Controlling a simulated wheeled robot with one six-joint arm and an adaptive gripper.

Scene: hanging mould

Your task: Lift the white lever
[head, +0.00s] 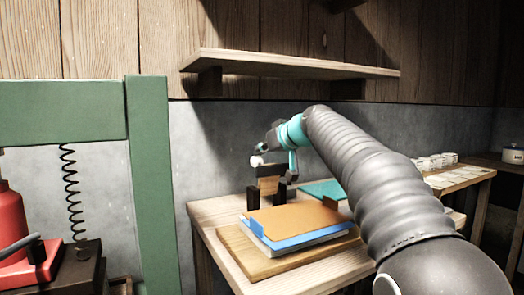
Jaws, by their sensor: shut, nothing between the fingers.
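A small white rounded piece (257,161), which looks like the end of the white lever, shows at the top of a small wood-and-black fixture (268,186) on the wooden table. The rest of the lever is hidden or too small to make out. My gripper (261,148) is just above the white piece, at the end of my arm, which reaches in from the lower right. It is small and dark here, shut and empty. I cannot tell whether it touches the white piece.
An orange sheet (290,222) lies over a blue-edged stack on a board on the table (205,212), in front of the fixture. A teal sheet (322,189) lies behind. A shelf (290,66) hangs above. A green frame (152,190) and red device (15,225) stand left.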

